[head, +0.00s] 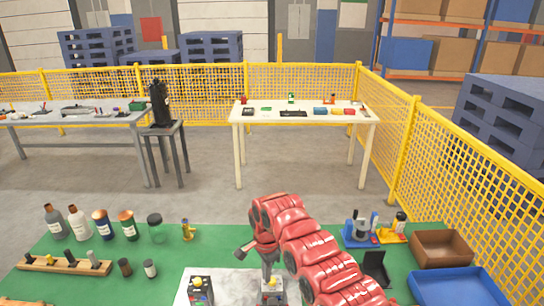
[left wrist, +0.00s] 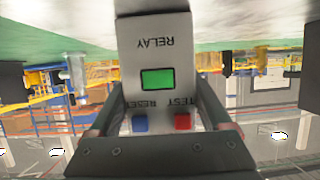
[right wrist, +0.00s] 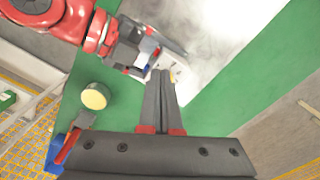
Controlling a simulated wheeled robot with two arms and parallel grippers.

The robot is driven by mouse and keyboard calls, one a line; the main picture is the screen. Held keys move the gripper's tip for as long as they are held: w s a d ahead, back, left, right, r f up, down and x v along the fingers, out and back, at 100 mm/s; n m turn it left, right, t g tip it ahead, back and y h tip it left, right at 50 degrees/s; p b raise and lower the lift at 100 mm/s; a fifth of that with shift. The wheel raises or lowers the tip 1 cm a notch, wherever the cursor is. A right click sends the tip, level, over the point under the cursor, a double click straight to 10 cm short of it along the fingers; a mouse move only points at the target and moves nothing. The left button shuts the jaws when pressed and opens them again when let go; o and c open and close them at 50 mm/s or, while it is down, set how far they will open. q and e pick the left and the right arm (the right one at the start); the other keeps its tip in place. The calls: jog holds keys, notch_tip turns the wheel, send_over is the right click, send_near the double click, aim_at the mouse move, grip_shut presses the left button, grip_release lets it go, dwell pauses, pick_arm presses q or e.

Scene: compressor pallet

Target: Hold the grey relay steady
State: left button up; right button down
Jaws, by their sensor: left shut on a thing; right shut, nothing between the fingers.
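The grey relay (left wrist: 155,50) fills the middle of the left wrist view, its lettering upside down. Its face has a green window, a blue RESET button (left wrist: 140,123) and a red TEST button (left wrist: 182,121). My left gripper (left wrist: 160,98) is shut on it, a finger along each side. My right gripper (right wrist: 166,74) is shut and empty, its fingertips close to a pale block with a blue spot in the right wrist view; I cannot tell if they touch. In the head view my right gripper (head: 268,264) points down above a small grey block (head: 272,292). My left gripper is not clear there.
A second small block (head: 200,290) stands on the pale mat at left. Several bottles (head: 102,225) and a wooden rack (head: 65,265) stand farther left on the green surface. A brown bin (head: 442,248), a blue tray (head: 455,287) and a blue stand (head: 358,230) are at right.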

aim_at(269, 288)
pick_arm(q)
jog(key=shift+s+f, duration=0.1)
jog(key=shift+f, duration=0.05)
pick_arm(e)
jog(key=shift+f, duration=1.9)
jog(key=shift+w+d, duration=0.55)
pick_arm(q)
jog(key=shift+a, duration=0.1)
pick_arm(e)
jog(key=shift+s+a, duration=0.2)
jog(key=shift+s, duration=0.05)
jog(key=r, duration=0.5)
jog(key=shift+a+r, duration=0.2)
jog(key=shift+r, duration=0.05)
jog(key=shift+s+r, duration=0.1)
jog(key=shift+r, duration=0.2)
